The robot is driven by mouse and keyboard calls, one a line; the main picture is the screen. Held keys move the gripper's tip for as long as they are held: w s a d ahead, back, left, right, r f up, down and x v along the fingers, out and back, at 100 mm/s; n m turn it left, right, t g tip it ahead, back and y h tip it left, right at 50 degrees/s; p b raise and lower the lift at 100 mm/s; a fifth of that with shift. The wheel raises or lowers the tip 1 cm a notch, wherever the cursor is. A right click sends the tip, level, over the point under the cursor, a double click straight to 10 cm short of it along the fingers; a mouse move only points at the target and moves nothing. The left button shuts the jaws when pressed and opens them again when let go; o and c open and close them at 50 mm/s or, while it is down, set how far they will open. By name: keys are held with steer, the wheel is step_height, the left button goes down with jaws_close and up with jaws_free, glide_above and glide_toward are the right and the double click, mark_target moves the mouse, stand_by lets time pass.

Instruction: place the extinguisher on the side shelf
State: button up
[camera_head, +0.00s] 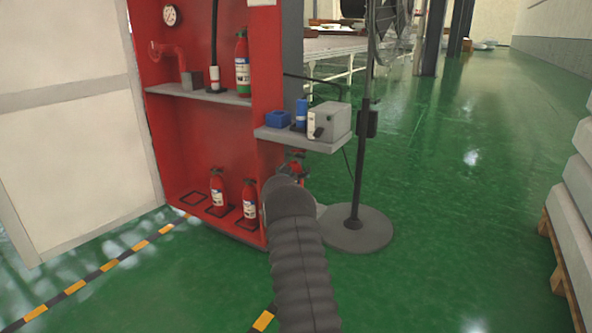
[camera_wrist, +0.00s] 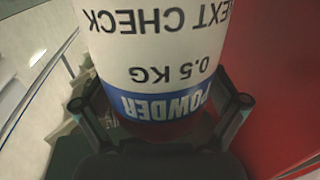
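A fire extinguisher (camera_wrist: 155,50) with a white and blue label fills the wrist view, its print upside down. My gripper (camera_wrist: 161,103) has its fingers on both sides of it, close against the body. In the head view the arm hides most of my gripper and the extinguisher; a bit of red (camera_head: 296,156) shows just below the side shelf. The grey side shelf (camera_head: 325,147) sticks out from the right side of the red cabinet (camera_head: 185,135). It bears a blue box (camera_head: 277,119), a blue cylinder (camera_head: 301,113) and a light grey box (camera_head: 330,121).
Two extinguishers (camera_head: 217,192) (camera_head: 250,202) stand at the cabinet's bottom, beside an empty dark square (camera_head: 193,199). Another (camera_head: 243,65) stands on the upper shelf. A pedestal fan (camera_head: 357,229) stands right of the side shelf. Green floor is open to the right; stacked mattresses (camera_head: 577,195) are at the edge.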

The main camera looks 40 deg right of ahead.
steer(key=shift+r, duration=0.1)
steer(key=shift+s+a, duration=0.25)
steer(key=shift+a, duration=0.15)
steer(key=v, duration=1.1)
steer(key=a+r+n+t+y, duration=0.2)
steer(key=a+r+y, duration=0.1)
steer(key=a+r, duration=0.3)
steer(key=a+r+n+t+y, duration=0.2)
steer(key=a+r+y, duration=0.25)
steer(key=a, duration=0.45)
steer(key=s+a+r+n+g+y, duration=0.1)
steer(key=s+a+r+n+y, duration=0.3)
steer(key=s+a, duration=0.75)
steer(key=s+a+n+g+y, duration=0.2)
steer(key=s+a+g+y, duration=0.15)
steer(key=s+a, duration=0.8)
steer(key=s+f+g, duration=0.2)
steer(key=s+f, duration=0.1)
steer(key=s, duration=0.8)
steer(key=s+a+f+n+g, duration=0.1)
steer(key=s+f+g, duration=0.1)
steer(key=s, duration=1)
steer(key=shift+a+f+b, duration=0.15)
steer(key=shift+f+b, duration=0.2)
steer(key=shift+f, duration=0.45)
